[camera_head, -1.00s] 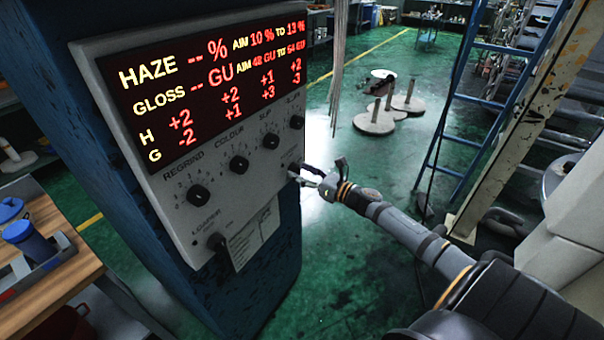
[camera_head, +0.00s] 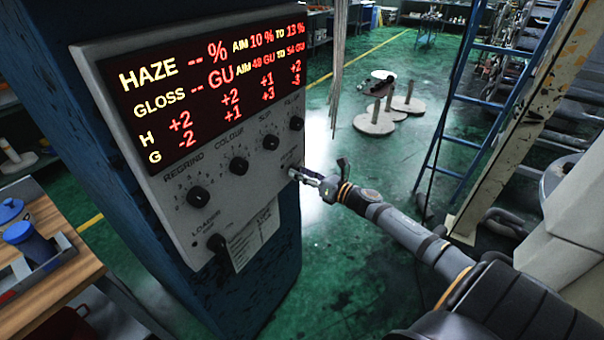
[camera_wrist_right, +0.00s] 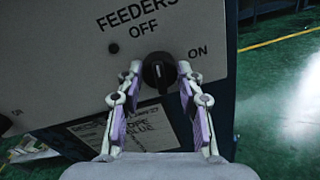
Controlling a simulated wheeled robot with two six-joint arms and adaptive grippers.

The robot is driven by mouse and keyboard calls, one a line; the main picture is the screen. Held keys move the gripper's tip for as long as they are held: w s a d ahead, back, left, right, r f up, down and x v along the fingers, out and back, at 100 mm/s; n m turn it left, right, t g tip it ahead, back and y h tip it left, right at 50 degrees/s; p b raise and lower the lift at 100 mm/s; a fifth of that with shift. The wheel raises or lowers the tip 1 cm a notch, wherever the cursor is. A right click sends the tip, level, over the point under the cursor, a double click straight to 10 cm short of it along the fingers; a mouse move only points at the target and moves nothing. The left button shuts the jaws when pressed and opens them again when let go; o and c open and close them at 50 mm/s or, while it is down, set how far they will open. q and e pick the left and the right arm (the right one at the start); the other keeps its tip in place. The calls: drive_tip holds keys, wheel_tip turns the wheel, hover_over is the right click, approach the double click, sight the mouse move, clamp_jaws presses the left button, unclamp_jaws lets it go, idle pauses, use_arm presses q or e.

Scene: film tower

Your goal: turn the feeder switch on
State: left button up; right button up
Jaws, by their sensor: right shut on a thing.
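The feeder switch (camera_wrist_right: 159,72) is a round black knob under the label FEEDERS on the grey control panel (camera_wrist_right: 75,75). OFF is printed above it and ON to its right. A pale mark on the knob points about straight up, toward OFF. My right gripper (camera_wrist_right: 160,80) is shut on the knob, one purple-padded finger on each side. In the head view, my right gripper (camera_head: 297,174) reaches the panel's right edge, and its fingertips hide most of the switch. My left gripper is not in view.
The panel (camera_head: 165,190) also has several other knobs, including the loader knob (camera_head: 217,242), and a lit red display (camera_head: 205,85). A wooden bench (camera_head: 60,280) stands at the left. A blue ladder (camera_head: 465,100) stands right. The green floor (camera_head: 350,240) around my arm is mostly clear.

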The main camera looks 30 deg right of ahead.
drive_tip(key=shift+d+f+m+g+p, duration=0.15)
drive_tip(key=shift+m+p, duration=1.1)
drive_tip(key=shift+m, duration=2.7)
drive_tip(key=shift+m+g+p, duration=0.15)
drive_tip(key=shift+m+p, duration=1.1)
drive_tip(key=shift+m, duration=2.7)
drive_tip(key=shift+y, duration=0.3)
drive_tip(key=o, duration=1.2)
drive_tip(key=shift+v, duration=5.95)
